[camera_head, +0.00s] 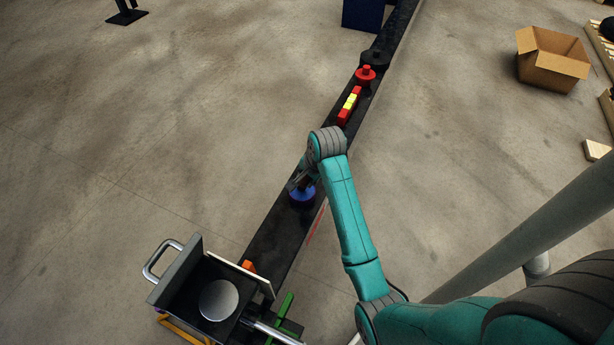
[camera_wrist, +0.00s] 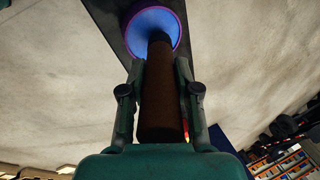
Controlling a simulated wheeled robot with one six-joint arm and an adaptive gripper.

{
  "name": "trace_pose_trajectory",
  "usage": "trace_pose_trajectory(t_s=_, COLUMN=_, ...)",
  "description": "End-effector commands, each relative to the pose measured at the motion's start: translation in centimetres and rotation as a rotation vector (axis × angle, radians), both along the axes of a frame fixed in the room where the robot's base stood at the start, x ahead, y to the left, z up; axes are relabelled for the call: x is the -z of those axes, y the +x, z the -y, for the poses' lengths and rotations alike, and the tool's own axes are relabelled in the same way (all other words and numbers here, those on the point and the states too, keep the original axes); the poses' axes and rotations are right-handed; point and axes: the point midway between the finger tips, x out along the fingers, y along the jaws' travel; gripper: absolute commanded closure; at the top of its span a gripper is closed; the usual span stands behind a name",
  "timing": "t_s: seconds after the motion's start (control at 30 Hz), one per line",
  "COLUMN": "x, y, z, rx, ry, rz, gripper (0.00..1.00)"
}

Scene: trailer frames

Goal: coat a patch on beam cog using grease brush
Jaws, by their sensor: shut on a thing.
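My gripper (camera_wrist: 160,72) is shut on the brown cylindrical handle of what looks like the grease brush (camera_wrist: 160,105). The brush's far end overlaps a round blue cog (camera_wrist: 140,22) with a purple rim in the wrist view. I cannot tell whether it touches the cog. In the head view the blue cog (camera_head: 303,198) sits on the long black beam (camera_head: 278,235), directly below my gripper (camera_head: 302,184). My wrist hides most of the brush there. A red cog (camera_head: 366,76) and a dark cog (camera_head: 375,58) sit farther along the beam.
A red and yellow block (camera_head: 349,105) lies on the beam beyond my wrist. A metal fixture with a round silver plate (camera_head: 218,300) stands at the near end, beside orange and green pieces. An open cardboard box (camera_head: 552,62) is at the right.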

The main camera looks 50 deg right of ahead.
Motion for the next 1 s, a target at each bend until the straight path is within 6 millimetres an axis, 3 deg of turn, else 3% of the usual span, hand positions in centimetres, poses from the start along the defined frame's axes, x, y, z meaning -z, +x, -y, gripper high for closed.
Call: trace_pose_trajectory(t_s=1.0, x=0.80, y=-0.02, z=-0.01, rx=0.000, ry=0.001, rz=-0.001, gripper=1.00)
